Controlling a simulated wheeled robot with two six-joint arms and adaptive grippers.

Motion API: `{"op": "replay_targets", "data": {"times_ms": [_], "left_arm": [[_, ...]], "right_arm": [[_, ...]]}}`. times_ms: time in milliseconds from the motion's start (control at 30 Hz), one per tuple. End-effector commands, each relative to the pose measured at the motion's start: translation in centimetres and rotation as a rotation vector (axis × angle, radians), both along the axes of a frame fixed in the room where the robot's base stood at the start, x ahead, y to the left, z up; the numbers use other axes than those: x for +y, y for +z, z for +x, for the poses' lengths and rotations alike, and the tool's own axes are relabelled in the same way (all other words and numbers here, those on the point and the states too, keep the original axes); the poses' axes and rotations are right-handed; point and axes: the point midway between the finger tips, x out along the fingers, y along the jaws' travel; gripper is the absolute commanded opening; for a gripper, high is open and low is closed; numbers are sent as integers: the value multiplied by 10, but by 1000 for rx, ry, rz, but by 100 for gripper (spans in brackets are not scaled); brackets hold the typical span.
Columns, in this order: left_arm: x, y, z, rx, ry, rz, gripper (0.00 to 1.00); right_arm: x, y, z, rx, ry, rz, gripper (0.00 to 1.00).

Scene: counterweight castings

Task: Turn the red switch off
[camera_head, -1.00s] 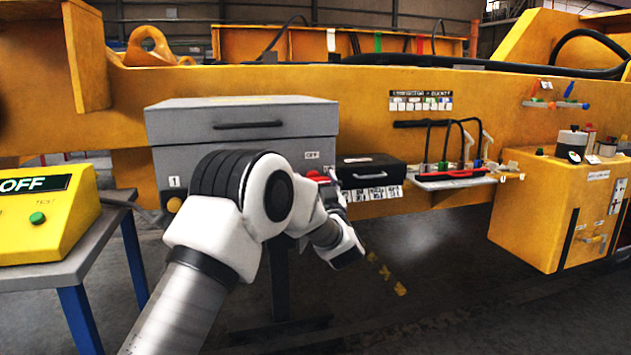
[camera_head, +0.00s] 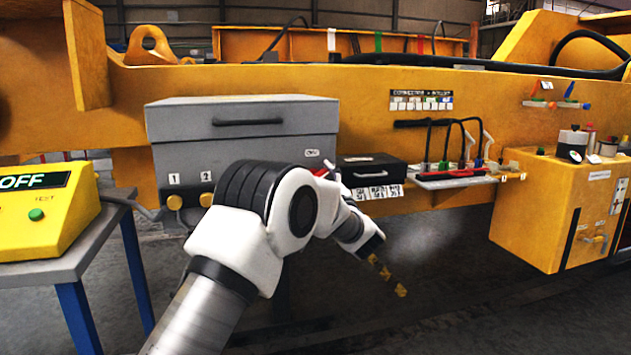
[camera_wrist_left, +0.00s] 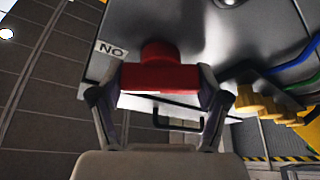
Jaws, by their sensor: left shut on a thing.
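The red switch (camera_wrist_left: 158,72) is on the grey box and fills the middle of the left wrist view. The fingers of my left gripper (camera_wrist_left: 160,98) are closed on it from both sides. A label (camera_wrist_left: 112,50) beside the switch reads ON, upside down in this view. In the head view only a small red part of the switch (camera_head: 321,172) shows past my left arm. An OFF label (camera_head: 312,153) is on the box front above it. My arm hides most of the gripper there.
The grey box (camera_head: 240,135) has a lidded top and yellow knobs (camera_head: 175,202) at lower left. A small black case (camera_head: 372,168) stands to its right. A yellow OFF console (camera_head: 45,215) sits on a table at left. Open floor lies at lower right.

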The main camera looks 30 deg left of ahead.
Motion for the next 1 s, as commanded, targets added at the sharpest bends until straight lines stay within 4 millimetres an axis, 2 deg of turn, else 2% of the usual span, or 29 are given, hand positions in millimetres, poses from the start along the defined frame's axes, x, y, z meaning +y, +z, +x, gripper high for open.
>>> {"op": "replay_targets", "data": {"times_ms": [1000], "left_arm": [[1, -1, -1, -691, -2, -589, 40]], "right_arm": [[0, -2, 0, 0, 0, 0, 40]]}}
